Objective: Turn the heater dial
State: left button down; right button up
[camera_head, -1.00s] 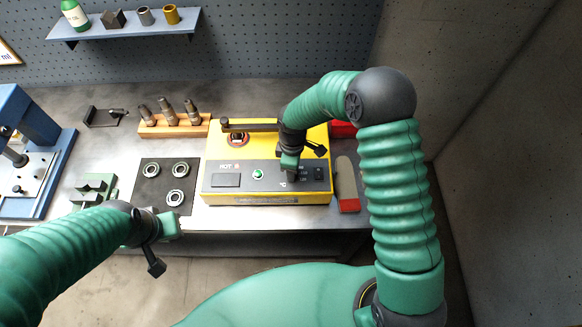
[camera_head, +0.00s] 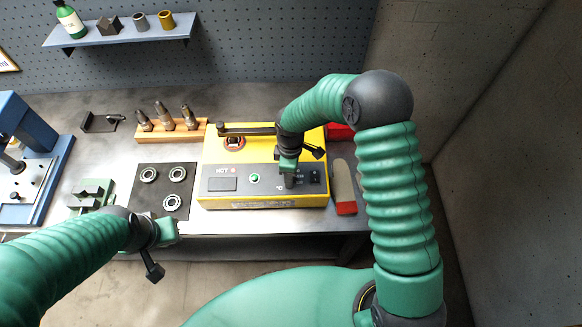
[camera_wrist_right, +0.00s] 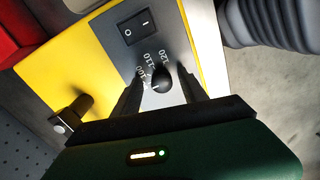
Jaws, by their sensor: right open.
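The yellow heater (camera_head: 215,160) stands on the bench with a grey front panel. In the right wrist view its small black dial (camera_wrist_right: 160,78) sits beside printed numbers, of which 110 and 120 are readable. My right gripper (camera_wrist_right: 160,88) is open, with one dark finger on each side of the dial. I cannot tell whether the fingers touch it. In the head view my right gripper (camera_head: 289,184) is over the right part of the panel and hides the dial. My left gripper (camera_head: 168,232) is in front of the bench edge, away from the heater; its jaw opening is unclear.
A black rocker switch (camera_wrist_right: 134,24) is close to the dial. A black arm (camera_head: 247,129) lies across the heater top. A mat with several rings (camera_head: 148,204) and a wooden block with tools (camera_head: 165,132) are to its left. A red-ended item (camera_head: 345,207) lies to its right.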

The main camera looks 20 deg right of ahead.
notch_tip(320, 180, up, 17)
jog(key=b, duration=0.2)
jog(key=shift+f, duration=0.15)
jog(key=s+d+f+m+t+b, duration=0.1)
jog(key=s+d+f+m+b, duration=0.1)
jog(key=s+f+m, duration=0.3)
jog(key=s+d+f+m+t+b, duration=0.1)
jog(key=s+d+f+m+b, duration=0.1)
jog(key=s+f+m, duration=0.4)
jog(key=s+m+b, duration=0.1)
jog(key=s, duration=0.3)
jog(key=shift+d+f+m+t+b, duration=0.25)
jog(key=shift+d+m+t+b, duration=0.05)
jog(key=shift+d+m+b, duration=0.1)
jog(key=shift+s+a, duration=0.1)
jog(key=shift+s, duration=0.1)
jog(key=shift+w, duration=0.1)
jog(key=shift+c, duration=0.2)
